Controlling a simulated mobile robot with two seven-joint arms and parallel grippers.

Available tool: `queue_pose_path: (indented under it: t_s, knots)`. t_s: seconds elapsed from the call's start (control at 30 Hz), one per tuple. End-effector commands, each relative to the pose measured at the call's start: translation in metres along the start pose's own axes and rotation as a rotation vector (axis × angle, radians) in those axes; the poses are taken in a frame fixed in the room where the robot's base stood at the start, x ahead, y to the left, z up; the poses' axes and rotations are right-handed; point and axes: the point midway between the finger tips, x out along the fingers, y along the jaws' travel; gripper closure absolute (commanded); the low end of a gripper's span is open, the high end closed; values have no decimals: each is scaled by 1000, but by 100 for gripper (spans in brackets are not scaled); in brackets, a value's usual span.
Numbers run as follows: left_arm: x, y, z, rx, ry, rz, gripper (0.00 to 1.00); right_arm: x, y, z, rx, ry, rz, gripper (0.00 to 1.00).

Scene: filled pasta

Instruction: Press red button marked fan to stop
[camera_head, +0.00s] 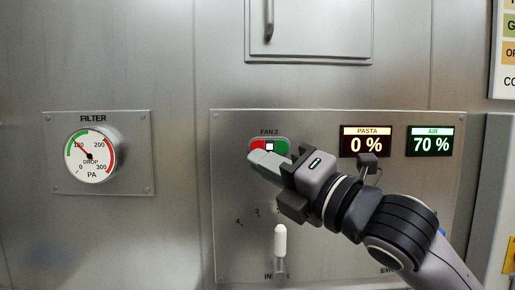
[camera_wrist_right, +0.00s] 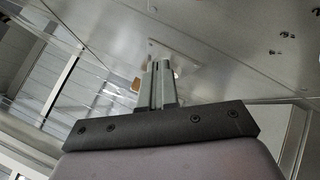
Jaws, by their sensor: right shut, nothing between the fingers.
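The fan switch on the steel panel, labelled FAN 2, has a red button (camera_head: 257,145) on the left, a green button (camera_head: 283,145) on the right and a small white square (camera_head: 270,146) between them. My right gripper (camera_head: 256,160) is shut and empty, with its fingertips at the lower edge of the red button and covering part of it. I cannot tell whether they touch it. In the right wrist view the closed fingers (camera_wrist_right: 158,85) point up to the panel, and their tips hide what is behind them. My left gripper is not in view.
To the right are the PASTA display (camera_head: 366,142) reading 0 % and the AIR display (camera_head: 431,142) reading 70 %. A FILTER gauge (camera_head: 91,155) is at left. A hatch (camera_head: 309,28) is above.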

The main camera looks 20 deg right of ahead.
Motion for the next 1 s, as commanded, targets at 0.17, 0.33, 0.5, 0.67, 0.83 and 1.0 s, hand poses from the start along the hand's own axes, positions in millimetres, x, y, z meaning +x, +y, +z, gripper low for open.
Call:
queue_pose_path:
  t_s: [0.17, 0.33, 0.5, 0.67, 0.83, 1.0]
  knots:
    - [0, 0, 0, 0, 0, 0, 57, 2, -2, 1, 2, 0, -1, 100]
    - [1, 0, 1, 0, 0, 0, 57, 13, -10, 9, 5, -1, -3, 100]
    - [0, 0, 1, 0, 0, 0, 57, 30, -22, 22, 5, -1, -2, 100]
    - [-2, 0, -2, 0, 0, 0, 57, 46, -32, 34, 4, -1, -2, 100]
    - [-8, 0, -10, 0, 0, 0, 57, 57, -39, 42, 4, 0, -2, 100]
    - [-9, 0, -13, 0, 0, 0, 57, 61, -44, 45, 3, 0, 0, 100]
